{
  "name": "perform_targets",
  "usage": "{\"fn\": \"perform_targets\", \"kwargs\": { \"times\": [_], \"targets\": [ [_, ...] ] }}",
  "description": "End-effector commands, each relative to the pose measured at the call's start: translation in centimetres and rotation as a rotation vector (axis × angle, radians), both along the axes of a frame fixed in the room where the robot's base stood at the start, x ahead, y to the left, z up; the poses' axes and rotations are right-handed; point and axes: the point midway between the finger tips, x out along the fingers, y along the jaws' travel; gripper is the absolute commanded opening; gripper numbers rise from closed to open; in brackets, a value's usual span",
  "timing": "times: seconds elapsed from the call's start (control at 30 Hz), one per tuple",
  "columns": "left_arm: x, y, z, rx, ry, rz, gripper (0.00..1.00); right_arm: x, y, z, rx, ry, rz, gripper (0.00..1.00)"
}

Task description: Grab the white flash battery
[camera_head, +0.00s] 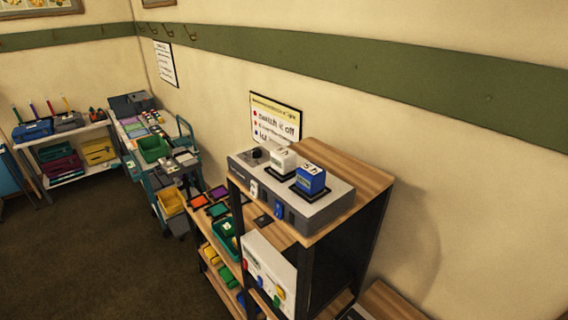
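A white block-shaped battery (283,160), probably the flash battery, stands upright on a grey charger box (318,213) on top of a wood-topped shelf unit. Dark marks show on its top. A blue battery (311,179) with a white label on top sits on the same box, just to its right and nearer. A black round knob (257,153) is at the box's left end. Neither of my grippers is in view.
The wooden shelf top (352,167) is bare behind the charger. Lower shelves hold a white box (268,267) and a green bin (224,235). A sign (275,119) hangs on the wall behind. A cart (157,190) and a white shelf (75,180) stand at left; brown floor (90,255) is open.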

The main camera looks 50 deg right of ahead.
Motion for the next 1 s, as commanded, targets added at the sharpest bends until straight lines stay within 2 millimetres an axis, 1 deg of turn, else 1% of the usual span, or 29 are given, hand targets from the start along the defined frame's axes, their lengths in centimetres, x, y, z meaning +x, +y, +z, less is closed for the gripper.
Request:
{"fn": "perform_targets", "kwargs": {
  "times": [0.17,0.57,1.0],
  "targets": [
    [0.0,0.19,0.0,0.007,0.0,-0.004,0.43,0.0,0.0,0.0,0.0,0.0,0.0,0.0],
    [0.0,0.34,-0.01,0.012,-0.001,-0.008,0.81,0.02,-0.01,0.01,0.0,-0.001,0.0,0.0],
    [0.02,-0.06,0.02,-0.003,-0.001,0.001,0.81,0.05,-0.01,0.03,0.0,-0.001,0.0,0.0]
  ]
}}
